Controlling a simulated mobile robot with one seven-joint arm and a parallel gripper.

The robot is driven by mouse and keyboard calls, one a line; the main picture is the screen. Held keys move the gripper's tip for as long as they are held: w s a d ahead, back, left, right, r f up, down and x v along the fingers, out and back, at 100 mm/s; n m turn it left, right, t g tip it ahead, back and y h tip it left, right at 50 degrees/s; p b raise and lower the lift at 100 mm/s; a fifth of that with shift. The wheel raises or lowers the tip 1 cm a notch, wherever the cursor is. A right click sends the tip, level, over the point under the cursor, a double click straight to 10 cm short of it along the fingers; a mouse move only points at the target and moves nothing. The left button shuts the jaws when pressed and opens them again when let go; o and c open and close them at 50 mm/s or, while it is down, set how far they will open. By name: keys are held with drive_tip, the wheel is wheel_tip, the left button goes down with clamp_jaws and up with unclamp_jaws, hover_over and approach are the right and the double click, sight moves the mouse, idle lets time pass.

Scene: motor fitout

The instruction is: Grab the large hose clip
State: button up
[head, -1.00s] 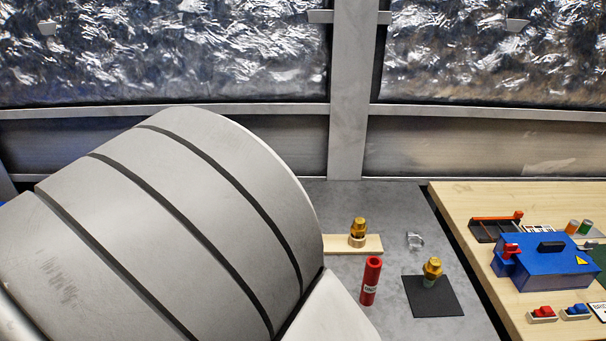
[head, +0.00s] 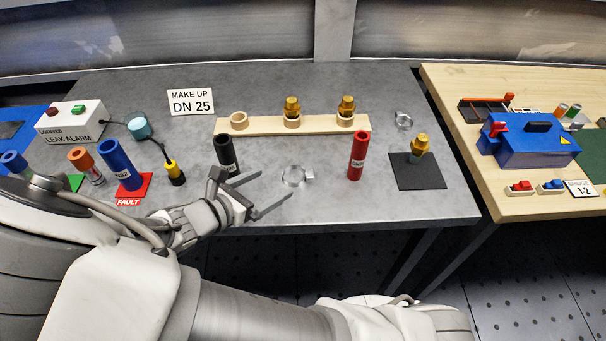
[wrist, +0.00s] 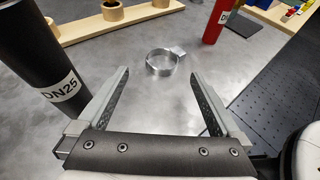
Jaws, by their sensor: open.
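A silver ring-shaped hose clip (head: 294,176) with a small screw housing lies on the grey table, between the black and red hoses. It looks larger than a second clip (head: 403,120) farther back on the right. My gripper (head: 272,190) is open and empty, just left of and in front of the nearer clip. In the wrist view the nearer clip (wrist: 152,69) lies beyond the open fingertips (wrist: 167,72), roughly centred between them in the picture. Nothing is between the fingers. I cannot tell the exact height of the gripper above the table.
A black DN25 hose (head: 227,153) stands close left of my gripper; it also shows in the wrist view (wrist: 40,55). A red hose (head: 357,157) stands right of the clip. A wooden rack (head: 265,124) with brass fittings lies behind. The table's front edge is near.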

sight(301, 170)
drive_tip(key=b+x, duration=0.1)
drive_tip(key=x, duration=0.5)
drive_tip(key=shift+d+f, duration=0.25)
drive_tip(key=shift+d, duration=0.05)
drive_tip(key=c, duration=1.3)
drive_tip(key=shift+r, duration=0.1)
drive_tip(key=shift+c, duration=0.2)
